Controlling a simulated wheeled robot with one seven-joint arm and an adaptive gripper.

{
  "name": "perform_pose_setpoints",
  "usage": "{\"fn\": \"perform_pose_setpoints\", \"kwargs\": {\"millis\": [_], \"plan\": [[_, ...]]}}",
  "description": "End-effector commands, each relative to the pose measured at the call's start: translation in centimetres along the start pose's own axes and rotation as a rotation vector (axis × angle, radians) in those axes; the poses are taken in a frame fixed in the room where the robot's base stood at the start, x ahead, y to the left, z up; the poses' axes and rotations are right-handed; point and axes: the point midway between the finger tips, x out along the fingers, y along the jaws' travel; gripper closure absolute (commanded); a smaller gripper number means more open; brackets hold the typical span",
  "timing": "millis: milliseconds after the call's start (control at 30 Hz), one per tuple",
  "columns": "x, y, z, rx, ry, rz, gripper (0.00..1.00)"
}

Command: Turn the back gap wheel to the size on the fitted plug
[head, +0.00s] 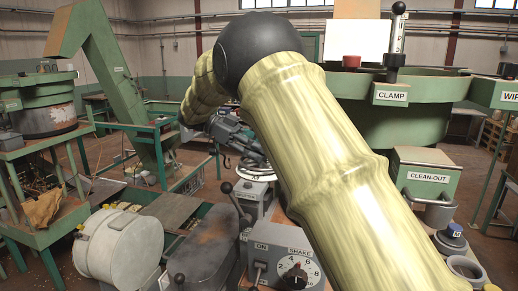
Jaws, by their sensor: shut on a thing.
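My gripper (245,150) is small and dark grey in the head view, beyond my pale, wood-patterned arm. It points down to the right and is shut at a pale round handwheel (248,168), which looks like the gap wheel. Its fingertips and the wheel's grip are too small and partly hidden to see clearly. I cannot read any size scale on the wheel. The fitted plug cannot be made out for sure. A blue-topped piece (452,233) with a pale mark stands at the right, and its mark is too small to read.
A grey control box (290,262) with a SHAKE dial and an ON switch stands in front. A green bowl (420,110) with a CLAMP label (391,96) is at the right, above the CLEAN-OUT box (428,177). A grey drum (115,245) is at the lower left. My arm covers the centre.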

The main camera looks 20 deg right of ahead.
Motion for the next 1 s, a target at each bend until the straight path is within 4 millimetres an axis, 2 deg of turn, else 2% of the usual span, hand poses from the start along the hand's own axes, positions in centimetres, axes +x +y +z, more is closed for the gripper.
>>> {"fn": "perform_pose_setpoints", "kwargs": {"millis": [400, 933, 967, 1000], "plan": [[-0.19, -0.19, -0.33, 0.046, -0.001, 0.093, 0.86], [-0.12, -0.22, -0.39, 0.050, -0.001, 0.106, 0.86], [-0.12, -0.22, -0.38, 0.050, -0.001, 0.106, 0.60], [-0.11, -0.22, -0.38, 0.050, -0.001, 0.106, 0.53]]}}
